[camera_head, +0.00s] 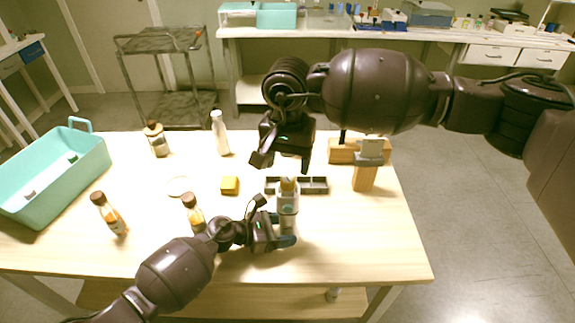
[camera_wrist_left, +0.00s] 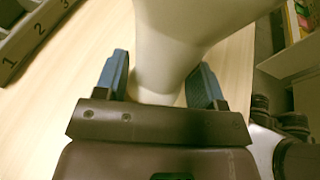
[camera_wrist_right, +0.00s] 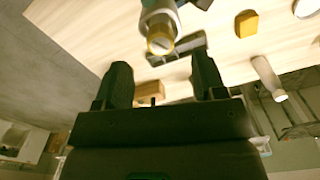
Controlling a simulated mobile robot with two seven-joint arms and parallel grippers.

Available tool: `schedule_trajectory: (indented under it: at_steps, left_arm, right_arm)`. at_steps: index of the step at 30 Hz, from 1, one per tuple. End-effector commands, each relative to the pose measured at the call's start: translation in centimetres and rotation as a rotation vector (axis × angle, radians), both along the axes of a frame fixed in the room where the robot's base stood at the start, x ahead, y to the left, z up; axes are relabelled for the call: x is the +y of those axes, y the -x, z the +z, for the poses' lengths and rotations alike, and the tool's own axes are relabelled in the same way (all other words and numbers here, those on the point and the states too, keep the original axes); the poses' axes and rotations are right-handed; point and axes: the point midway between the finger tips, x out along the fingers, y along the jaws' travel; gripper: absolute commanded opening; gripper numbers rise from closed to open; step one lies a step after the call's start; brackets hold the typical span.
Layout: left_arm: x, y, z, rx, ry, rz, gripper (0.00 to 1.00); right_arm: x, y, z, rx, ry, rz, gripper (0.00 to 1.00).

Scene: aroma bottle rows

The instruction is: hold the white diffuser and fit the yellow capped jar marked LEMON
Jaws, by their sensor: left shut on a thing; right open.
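The white diffuser (camera_head: 287,205) stands upright near the front right of the table. My left gripper (camera_head: 282,230) is shut around it; in the left wrist view the blue finger pads sit on both sides of the pale diffuser body (camera_wrist_left: 170,45). A small yellow-capped piece (camera_head: 288,185) sits at the top of the diffuser, and its round yellow end (camera_wrist_right: 160,44) shows in the right wrist view. I cannot read any LEMON marking. My right gripper (camera_head: 282,164) is open and empty, above and behind the diffuser top.
A grey numbered tray (camera_head: 318,185) lies behind the diffuser, with a yellow block (camera_head: 229,185) to its left. Several bottles stand on the left half, including a white one (camera_head: 220,133). A wooden stand (camera_head: 365,178) is at right, a teal bin (camera_head: 60,180) far left. The front-right table is clear.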

Motion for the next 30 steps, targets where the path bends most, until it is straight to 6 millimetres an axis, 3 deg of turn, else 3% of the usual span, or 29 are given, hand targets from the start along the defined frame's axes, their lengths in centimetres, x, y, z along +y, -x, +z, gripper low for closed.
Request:
schedule_trajectory:
  at_steps: [14, 15, 20, 30]
  left_arm:
    - [0.03, 0.06, -0.12, 0.003, -0.001, 0.0, 0.5]
    - [0.03, 0.06, -0.12, 0.003, -0.001, 0.0, 0.68]
    - [0.03, 0.04, -0.08, 0.001, -0.001, 0.0, 0.92]
    - [0.35, 0.09, 0.05, 0.0, -0.001, 0.001, 0.93]
  right_arm:
    - [0.02, 0.02, 1.16, 0.0, -0.001, 0.0, 0.64]
    - [0.02, 0.02, 1.15, 0.0, -0.001, 0.0, 0.64]
    - [0.02, 0.02, 1.14, 0.0, -0.001, 0.0, 0.64]
    - [0.02, 0.03, 1.13, 0.001, -0.001, 0.0, 0.64]
